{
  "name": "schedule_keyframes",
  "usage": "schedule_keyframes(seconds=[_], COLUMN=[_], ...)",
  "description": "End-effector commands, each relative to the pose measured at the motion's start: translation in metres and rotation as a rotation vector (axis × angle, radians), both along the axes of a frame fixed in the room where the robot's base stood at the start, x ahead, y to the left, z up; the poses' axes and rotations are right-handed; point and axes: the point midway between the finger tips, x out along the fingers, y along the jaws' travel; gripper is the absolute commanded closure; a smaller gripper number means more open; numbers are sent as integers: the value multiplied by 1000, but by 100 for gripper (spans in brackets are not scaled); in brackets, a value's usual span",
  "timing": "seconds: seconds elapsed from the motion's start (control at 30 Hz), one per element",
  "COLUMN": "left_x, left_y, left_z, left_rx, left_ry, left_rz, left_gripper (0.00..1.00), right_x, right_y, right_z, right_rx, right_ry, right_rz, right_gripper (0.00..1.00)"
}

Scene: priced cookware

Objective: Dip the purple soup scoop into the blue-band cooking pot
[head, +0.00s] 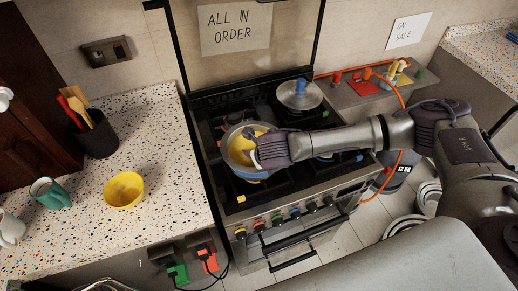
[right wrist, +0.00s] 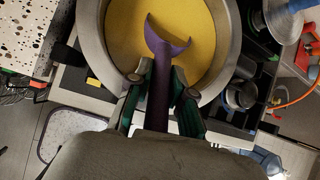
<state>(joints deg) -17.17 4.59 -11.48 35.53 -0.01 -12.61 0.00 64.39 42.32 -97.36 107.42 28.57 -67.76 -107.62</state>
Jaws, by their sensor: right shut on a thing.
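The cooking pot (head: 228,150) stands on the stove's front left burner. It is full of yellow soup, and a bit of blue shows low on its side. In the right wrist view the pot's grey rim (right wrist: 92,30) surrounds the soup. My right gripper (right wrist: 158,78) is at the pot's near rim, shut on the handle of the purple soup scoop (right wrist: 163,50). The scoop's curved, crescent-like end lies over the yellow soup; I cannot tell whether it touches it. My left gripper is out of view.
A lidded pot (head: 300,94) with a blue knob stands on the back right burner. On the left counter are a yellow bowl (head: 124,190), a green mug (head: 50,193) and a dark utensil holder (head: 97,137). An orange cable (head: 401,101) hangs at the right.

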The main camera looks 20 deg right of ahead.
Motion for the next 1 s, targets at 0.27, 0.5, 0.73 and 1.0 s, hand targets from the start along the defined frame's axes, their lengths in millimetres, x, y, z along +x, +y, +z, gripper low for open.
schedule_keyframes(seconds=[0.27,0.5,0.73,1.0], left_x=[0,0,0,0], left_y=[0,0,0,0], left_z=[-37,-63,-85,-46], left_rx=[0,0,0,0], left_ry=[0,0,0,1], left_rz=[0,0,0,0], left_gripper=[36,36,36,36], right_x=[-14,-21,-22,-20], right_y=[0,0,0,0], right_z=[-13,-16,-12,28], right_rx=[0,-2,-4,-5], right_ry=[-248,-428,-596,-601], right_rz=[-1,0,-1,-1], right_gripper=[100,100,100,100])
